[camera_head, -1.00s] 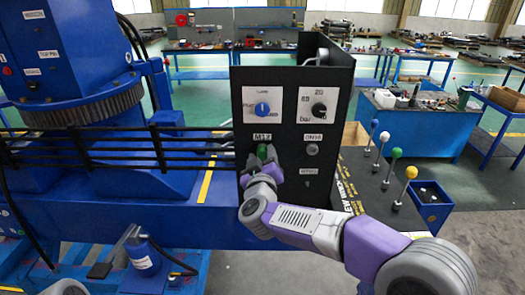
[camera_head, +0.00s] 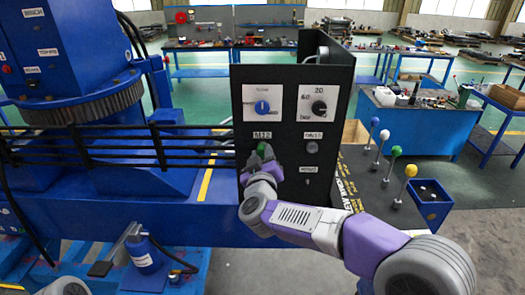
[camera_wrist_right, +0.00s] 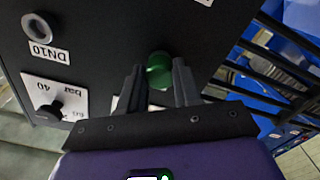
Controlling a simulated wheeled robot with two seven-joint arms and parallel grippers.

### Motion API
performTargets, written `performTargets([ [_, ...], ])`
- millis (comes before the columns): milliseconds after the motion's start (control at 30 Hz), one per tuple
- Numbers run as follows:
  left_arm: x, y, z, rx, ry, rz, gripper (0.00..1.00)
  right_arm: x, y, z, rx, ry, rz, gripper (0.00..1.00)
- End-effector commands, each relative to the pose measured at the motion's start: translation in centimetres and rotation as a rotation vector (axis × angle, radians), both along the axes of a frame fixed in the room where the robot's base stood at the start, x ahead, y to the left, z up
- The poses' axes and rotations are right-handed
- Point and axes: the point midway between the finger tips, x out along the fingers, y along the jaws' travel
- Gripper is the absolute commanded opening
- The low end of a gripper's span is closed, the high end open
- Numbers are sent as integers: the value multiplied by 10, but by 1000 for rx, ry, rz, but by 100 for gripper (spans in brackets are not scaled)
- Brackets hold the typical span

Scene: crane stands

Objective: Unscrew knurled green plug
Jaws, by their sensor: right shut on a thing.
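The green plug (camera_head: 262,149) sits on the front of the black panel (camera_head: 286,190), under the M12 label. My right gripper (camera_head: 263,158) reaches it from below and in front and is shut on it. In the right wrist view the green plug (camera_wrist_right: 159,70) shows between the two dark fingers of my right gripper (camera_wrist_right: 160,83). The fingers hide part of its sides, and its knurling is too small to make out. My left gripper is not in view.
The panel also carries a blue knob (camera_head: 262,107), a black knob (camera_head: 319,107) and a grey DN10 fitting (camera_head: 312,147). Several ball-topped levers (camera_head: 384,136) stand at the right. Black rails (camera_head: 110,146) run along the left.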

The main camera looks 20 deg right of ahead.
Motion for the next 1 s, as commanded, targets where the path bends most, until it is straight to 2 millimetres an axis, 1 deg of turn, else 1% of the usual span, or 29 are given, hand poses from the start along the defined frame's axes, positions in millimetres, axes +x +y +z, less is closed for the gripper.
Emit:
performTargets([
  [167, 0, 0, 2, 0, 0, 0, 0, -1, 1, 0, -2, 1, 1, 0],
  [233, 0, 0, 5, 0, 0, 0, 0, -1, 1, 1, -17, 6, 0, 0],
  [600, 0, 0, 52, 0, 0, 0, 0, -1, 1, 4, -284, 86, 2, 0],
  [733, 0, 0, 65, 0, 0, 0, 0, -2, 2, 3, -379, 112, 4, 0],
  [833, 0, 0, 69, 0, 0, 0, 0, -2, 1, 2, -421, 124, 2, 0],
  [1000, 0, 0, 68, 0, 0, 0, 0, -2, 1, -1, -435, 126, 1, 0],
])
